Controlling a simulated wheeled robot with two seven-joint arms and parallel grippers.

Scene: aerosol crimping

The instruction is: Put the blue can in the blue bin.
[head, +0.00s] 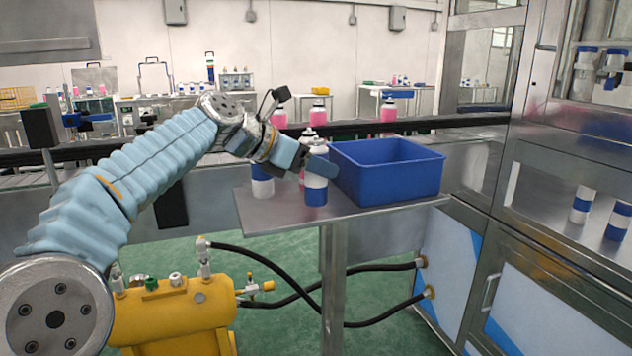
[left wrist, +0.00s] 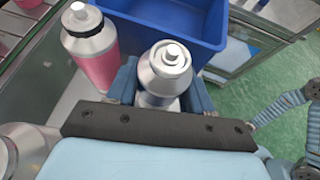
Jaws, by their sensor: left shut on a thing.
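The blue can (head: 316,193), white with a blue band and a silver top, stands upright at the front of the metal table. My left gripper (head: 318,167) is shut around its upper body; the can's base appears to rest on the tabletop. In the left wrist view the same can (left wrist: 165,72) sits between the two fingers, seen from above. The blue bin (head: 392,180) stands on the table just right of and behind the can, open at the top, with no contents visible. My right gripper does not show.
Another blue-banded can (head: 262,188) stands left on the metal table (head: 265,216). A pink can (left wrist: 92,50) stands close to the held can, beside the bin. A steel cabinet (head: 550,190) rises at the right. A yellow tank (head: 172,315) is below.

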